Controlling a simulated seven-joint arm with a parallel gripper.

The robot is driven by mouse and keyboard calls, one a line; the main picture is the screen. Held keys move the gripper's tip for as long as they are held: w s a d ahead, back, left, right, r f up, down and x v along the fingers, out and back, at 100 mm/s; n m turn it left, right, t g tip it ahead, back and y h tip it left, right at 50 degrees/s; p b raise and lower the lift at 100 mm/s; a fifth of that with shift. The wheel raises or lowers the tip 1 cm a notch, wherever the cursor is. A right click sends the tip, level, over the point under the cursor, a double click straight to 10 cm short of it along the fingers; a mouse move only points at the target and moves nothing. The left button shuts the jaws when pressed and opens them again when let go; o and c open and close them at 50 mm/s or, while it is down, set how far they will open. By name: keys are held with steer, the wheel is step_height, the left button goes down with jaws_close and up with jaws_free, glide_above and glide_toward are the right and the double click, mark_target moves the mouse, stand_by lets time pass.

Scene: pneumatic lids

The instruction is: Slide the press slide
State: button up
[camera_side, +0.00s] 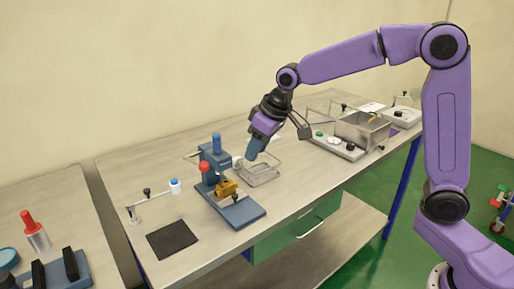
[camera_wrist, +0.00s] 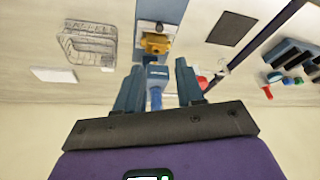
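The blue press (camera_side: 217,160) stands on the worktable, with a flat blue base plate (camera_side: 243,213) and a gold block (camera_side: 226,188) low at its front. A red knob (camera_side: 204,167) is at its side. I cannot tell for sure which part is the press slide. In the wrist view the gold block (camera_wrist: 156,44) and the blue press top (camera_wrist: 156,78) lie in line with the gap between my fingers. My gripper (camera_side: 251,155) is above and to the right of the press, apart from it. In the wrist view my gripper (camera_wrist: 158,66) is open with nothing held.
A wire basket (camera_side: 262,175) is right of the press, under my gripper. A metal box (camera_side: 362,130) stands farther right. A black mat (camera_side: 172,240) and a small lever stand with a blue-topped knob (camera_side: 175,186) are on the left. The table front near the mat is clear.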

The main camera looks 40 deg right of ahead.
steer(key=n, duration=0.7)
steer(key=n+h, duration=0.2)
steer(key=n, duration=2.2)
glide_toward(235, 195)
steer(key=x, duration=0.8)
steer(key=shift+s, duration=0.1)
